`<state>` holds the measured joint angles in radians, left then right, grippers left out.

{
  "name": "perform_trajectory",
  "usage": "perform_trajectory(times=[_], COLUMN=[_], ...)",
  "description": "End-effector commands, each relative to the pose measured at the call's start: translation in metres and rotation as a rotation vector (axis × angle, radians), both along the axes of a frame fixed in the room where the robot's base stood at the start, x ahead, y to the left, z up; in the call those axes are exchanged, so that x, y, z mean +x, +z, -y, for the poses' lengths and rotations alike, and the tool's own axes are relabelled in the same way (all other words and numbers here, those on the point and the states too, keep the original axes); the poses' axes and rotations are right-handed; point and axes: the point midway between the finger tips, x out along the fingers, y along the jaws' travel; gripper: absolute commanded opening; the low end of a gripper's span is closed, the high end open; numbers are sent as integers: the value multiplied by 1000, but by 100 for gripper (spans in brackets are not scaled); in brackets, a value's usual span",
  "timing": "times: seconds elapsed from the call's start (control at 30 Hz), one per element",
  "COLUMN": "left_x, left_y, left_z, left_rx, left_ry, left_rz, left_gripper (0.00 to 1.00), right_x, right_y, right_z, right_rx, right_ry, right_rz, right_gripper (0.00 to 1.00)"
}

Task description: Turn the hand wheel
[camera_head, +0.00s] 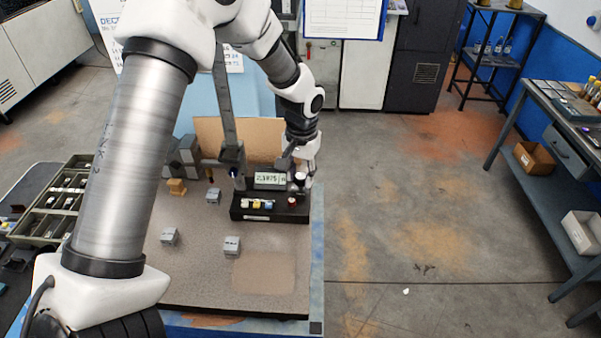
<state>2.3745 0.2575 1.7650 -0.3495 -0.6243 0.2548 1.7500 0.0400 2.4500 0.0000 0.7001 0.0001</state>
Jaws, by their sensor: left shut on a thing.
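My left gripper (302,169) reaches down from above at the right end of a black bench device (270,213). Its fingers are shut around a small pale and dark round part beside the device's display, which I take to be the hand wheel (299,177). The fingers hide much of this part, and how far it is turned cannot be told. My right gripper is not in view.
A grey post (224,100) rises left of the display. A parts tray (55,205) lies at left. The floor right of the bench is clear.

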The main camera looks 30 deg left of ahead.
Motion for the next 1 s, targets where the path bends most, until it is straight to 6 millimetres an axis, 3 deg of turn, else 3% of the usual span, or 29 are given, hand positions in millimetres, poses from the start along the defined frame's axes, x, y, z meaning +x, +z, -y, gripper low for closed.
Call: perform_trajectory(times=[1.0], left_x=[3], left_y=[1], left_z=[-1], left_rx=[4], left_ry=[-960], left_rz=[8], left_gripper=[1], right_x=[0], right_y=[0], right_z=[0], right_rx=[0], right_ry=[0], right_rz=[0], right_gripper=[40])
